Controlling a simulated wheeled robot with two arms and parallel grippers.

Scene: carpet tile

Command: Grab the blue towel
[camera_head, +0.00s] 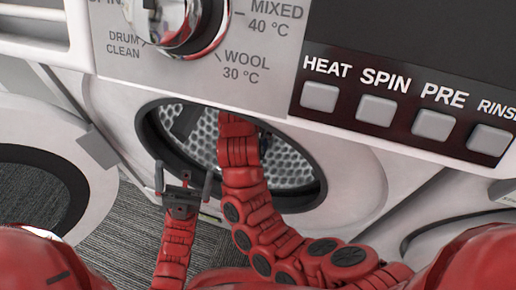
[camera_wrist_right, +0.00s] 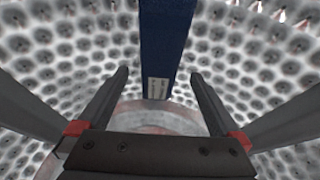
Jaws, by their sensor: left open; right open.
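The blue towel (camera_wrist_right: 166,42) shows in the right wrist view as a dark blue strip with a small white label near its lower end, inside the perforated metal drum. My right gripper (camera_wrist_right: 159,76) is open inside the drum, with the towel's lower end between or just beyond its fingertips; I cannot tell if they touch. In the head view my right arm passes through the drum opening, and the towel cannot be made out. My left gripper (camera_head: 184,180) is open and empty, in front of the lower left rim of the opening.
The washing machine (camera_head: 350,190) has a dark-rimmed round opening (camera_head: 150,135). Its door (camera_head: 100,190) stands open at the left. The control panel with a dial (camera_head: 180,20) and several buttons overhangs above. Grey carpet (camera_head: 130,225) lies below. Another machine stands at the right.

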